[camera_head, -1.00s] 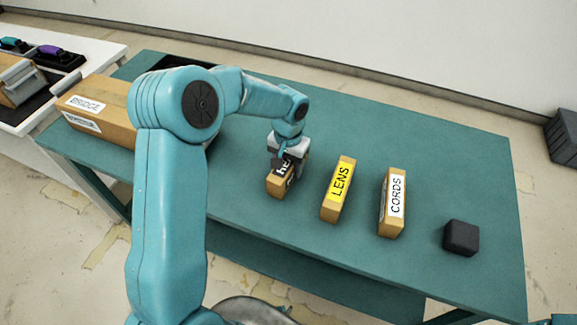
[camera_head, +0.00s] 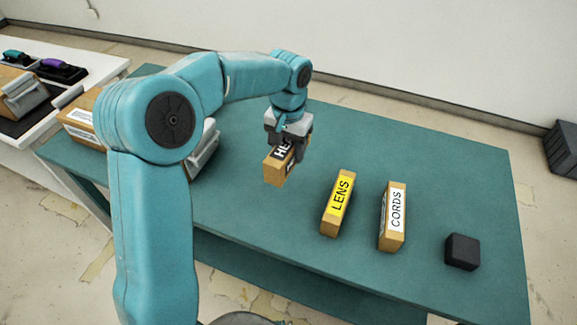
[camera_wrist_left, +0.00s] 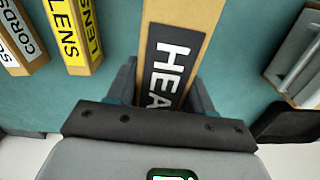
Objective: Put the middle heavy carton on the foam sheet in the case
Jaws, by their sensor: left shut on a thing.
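The heavy carton (camera_head: 275,170) is a narrow tan box with a black label and white letters, partly covered by the fingers. My left gripper (camera_head: 288,142) is shut on it and holds it above the teal table (camera_head: 400,145). In the left wrist view the carton (camera_wrist_left: 195,14) stands between the two fingers (camera_wrist_left: 163,95), its letters reading "HEA". The case and the foam sheet cannot be made out with certainty behind my left arm. My right gripper is not in view.
A LENS carton (camera_head: 337,205) and a CORDS carton (camera_head: 392,217) stand right of the held carton, then a black block (camera_head: 462,252). A large box (camera_head: 80,118) sits at the table's left, partly behind my arm. A white table (camera_head: 100,72) holds handsets.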

